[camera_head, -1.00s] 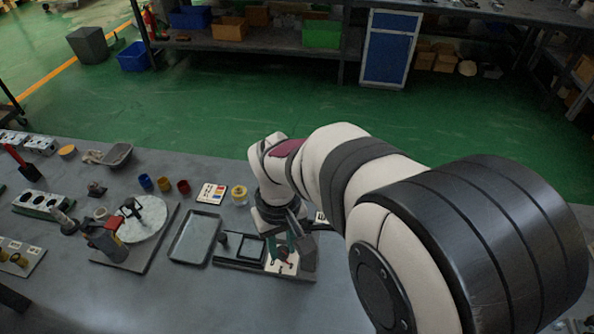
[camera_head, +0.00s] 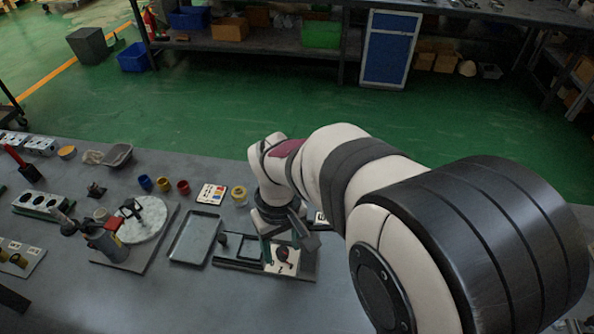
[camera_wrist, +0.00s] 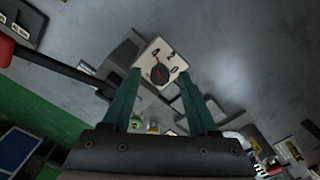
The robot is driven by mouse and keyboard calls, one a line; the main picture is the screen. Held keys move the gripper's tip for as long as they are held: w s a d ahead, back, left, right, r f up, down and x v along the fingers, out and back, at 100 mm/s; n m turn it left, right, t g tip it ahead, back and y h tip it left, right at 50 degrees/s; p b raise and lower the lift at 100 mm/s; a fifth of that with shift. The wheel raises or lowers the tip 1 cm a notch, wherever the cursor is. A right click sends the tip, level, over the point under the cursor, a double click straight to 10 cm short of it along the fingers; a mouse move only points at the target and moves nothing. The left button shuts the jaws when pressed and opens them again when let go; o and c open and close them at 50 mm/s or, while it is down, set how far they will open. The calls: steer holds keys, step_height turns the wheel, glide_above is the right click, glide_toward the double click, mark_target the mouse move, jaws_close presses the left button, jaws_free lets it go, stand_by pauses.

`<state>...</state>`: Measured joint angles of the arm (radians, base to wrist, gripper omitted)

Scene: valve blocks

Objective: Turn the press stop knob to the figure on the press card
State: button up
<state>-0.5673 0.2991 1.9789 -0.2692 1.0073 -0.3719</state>
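The knob (camera_wrist: 159,74), dark with a red pointer mark, sits on a white block (camera_wrist: 150,51) with the figures 4, 2 and 0 in the wrist view. I cannot tell for certain which figure the mark faces. In the head view the white plate (camera_head: 275,268) lies on a dark base at the bench's front middle. My gripper (camera_head: 282,239) is above it; its two green fingers (camera_wrist: 159,84) are open and apart, with the knob showing between their tips and nothing held. A small white card (camera_head: 320,217) is partly hidden behind my arm. I cannot tell which card is the press card.
A grey tray (camera_head: 196,238) lies left of the knob's base. A card with coloured squares (camera_head: 212,194) and a yellow ring (camera_head: 239,195) lie behind. In the wrist view a dark bar (camera_wrist: 60,69) crosses the upper left.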

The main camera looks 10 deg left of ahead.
mark_target(282, 251)
step_height(282, 251, up, 16)
steer(key=s+d+f+m+y, duration=0.1)
steer(key=s+d+f+m, duration=0.3)
steer(key=s+d+m, duration=0.2)
steer(key=s+d+f+m, duration=0.5)
steer(key=s+d+m, duration=0.2)
steer(key=s+d, duration=0.2)
steer(key=shift+s+d+f+y, duration=0.2)
steer(key=shift+s+f+y, duration=0.15)
steer(key=shift+s, duration=0.5)
